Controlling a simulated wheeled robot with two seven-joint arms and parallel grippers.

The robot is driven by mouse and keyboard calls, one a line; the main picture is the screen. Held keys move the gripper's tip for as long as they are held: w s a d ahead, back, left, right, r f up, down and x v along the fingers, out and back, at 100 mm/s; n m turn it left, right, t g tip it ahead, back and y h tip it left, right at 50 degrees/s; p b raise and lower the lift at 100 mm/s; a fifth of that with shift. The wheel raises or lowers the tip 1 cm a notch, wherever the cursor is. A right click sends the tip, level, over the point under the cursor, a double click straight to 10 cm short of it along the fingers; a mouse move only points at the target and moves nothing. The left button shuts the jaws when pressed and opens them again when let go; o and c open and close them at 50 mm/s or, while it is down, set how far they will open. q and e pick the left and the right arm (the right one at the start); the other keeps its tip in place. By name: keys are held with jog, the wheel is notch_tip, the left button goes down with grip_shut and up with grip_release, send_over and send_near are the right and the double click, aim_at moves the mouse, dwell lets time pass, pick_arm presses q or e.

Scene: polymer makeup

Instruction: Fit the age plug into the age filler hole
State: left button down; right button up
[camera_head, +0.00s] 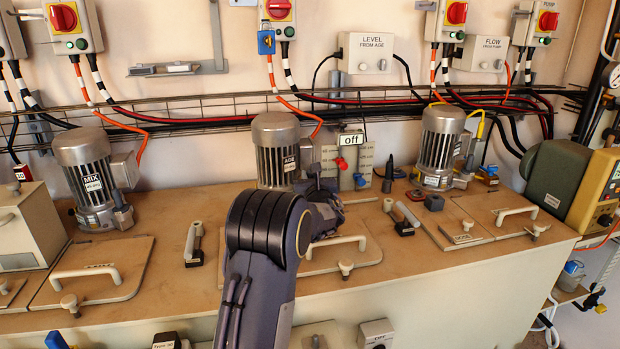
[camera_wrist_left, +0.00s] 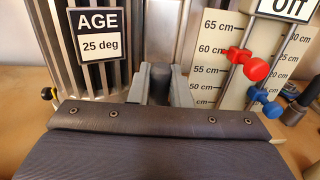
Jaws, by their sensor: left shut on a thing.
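My left gripper (camera_wrist_left: 171,74) is shut on a dark, round-topped piece (camera_wrist_left: 172,88), seen between its two grey fingers in the wrist view; I take it to be the age plug, though no label shows on it. In the head view, my left arm reaches over the tank top, and the gripper (camera_head: 329,192) is mostly hidden behind it, just in front of the AGE motor (camera_head: 274,138). The AGE motor label (camera_wrist_left: 100,33) shows at left in the wrist view. The age filler hole cannot be made out in either view. My right gripper is not in view.
The level scale (camera_wrist_left: 213,72) with a red clamp (camera_wrist_left: 256,69) and blue clamp (camera_wrist_left: 271,109) stands close to the right of the gripper. A lid handle (camera_head: 340,243) rises below the gripper.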

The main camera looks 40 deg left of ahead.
pick_arm(q)
jog(key=shift+f, duration=0.15)
jog(key=c, duration=1.3)
grip_release()
jog(key=shift+o, duration=0.2)
jog(key=shift+d, duration=0.1)
jog(key=v, duration=0.7)
jog(key=shift+s+d, duration=0.25)
